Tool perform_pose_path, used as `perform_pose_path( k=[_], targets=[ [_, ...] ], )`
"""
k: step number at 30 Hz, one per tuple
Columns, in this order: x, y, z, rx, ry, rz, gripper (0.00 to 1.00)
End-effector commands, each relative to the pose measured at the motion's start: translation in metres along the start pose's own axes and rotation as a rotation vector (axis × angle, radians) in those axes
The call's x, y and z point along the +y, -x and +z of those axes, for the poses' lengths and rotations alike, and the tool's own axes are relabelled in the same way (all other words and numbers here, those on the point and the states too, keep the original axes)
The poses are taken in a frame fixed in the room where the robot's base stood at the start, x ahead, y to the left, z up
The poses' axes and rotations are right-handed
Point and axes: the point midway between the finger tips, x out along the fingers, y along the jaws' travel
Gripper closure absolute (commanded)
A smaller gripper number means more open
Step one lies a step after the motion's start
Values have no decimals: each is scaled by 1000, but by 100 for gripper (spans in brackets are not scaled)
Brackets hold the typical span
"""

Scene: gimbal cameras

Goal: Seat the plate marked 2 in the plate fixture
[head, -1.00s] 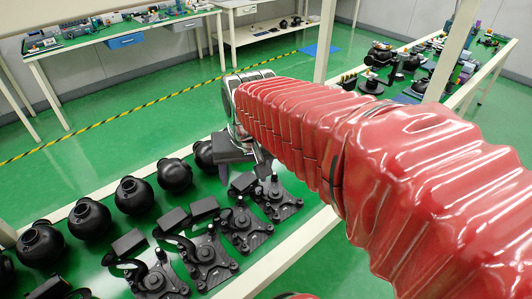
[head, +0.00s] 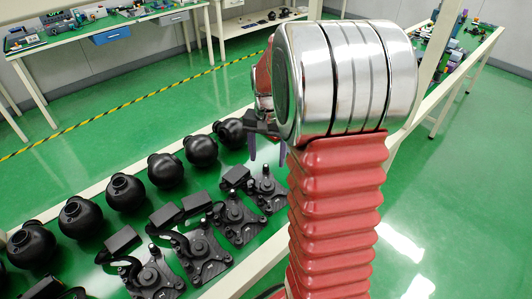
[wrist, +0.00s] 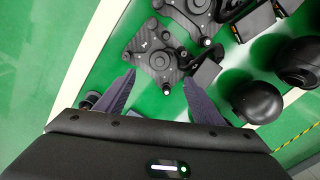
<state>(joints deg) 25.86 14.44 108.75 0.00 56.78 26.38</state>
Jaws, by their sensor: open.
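My gripper (wrist: 162,92) is open and empty, its two purple fingers pointing down over the table in the wrist view. In the head view my gripper (head: 267,150) hangs beside the far end of the row of plates, partly hidden by my arm. A black square plate (wrist: 157,58) with a small pale mark lies ahead of the fingertips in the wrist view. Several similar plates with upright posts line the table, among them a near one (head: 153,278) and a far one (head: 266,190). Their marks are too small to read. I cannot pick out the plate fixture.
A row of black spheres (head: 126,193) stands behind the plates, with black rectangular blocks (head: 122,240) between. A second plate (wrist: 190,10) and a sphere (wrist: 257,101) lie close to the gripper. The green floor (head: 440,200) to the right is open.

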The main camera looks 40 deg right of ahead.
Motion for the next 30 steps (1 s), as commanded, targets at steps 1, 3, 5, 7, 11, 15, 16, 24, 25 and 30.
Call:
perform_pose_path(
  k=[1,3,5,7,11,15,16,24,25,30],
  targets=[
    [0,-1,-1,-1,-3,0,38],
    [0,-1,-1,-1,-4,0,38],
    [0,0,-1,-1,-3,0,38],
    [0,0,-1,-1,-3,0,38],
    [0,-1,-1,-1,-3,1,38],
    [1,-7,-1,-2,-3,1,38],
    [1,-10,-1,-2,-3,1,38],
    [1,-43,0,-3,-3,2,38],
    [1,-47,0,-4,-3,2,38],
    [1,-71,0,-4,-3,2,38]
  ],
)
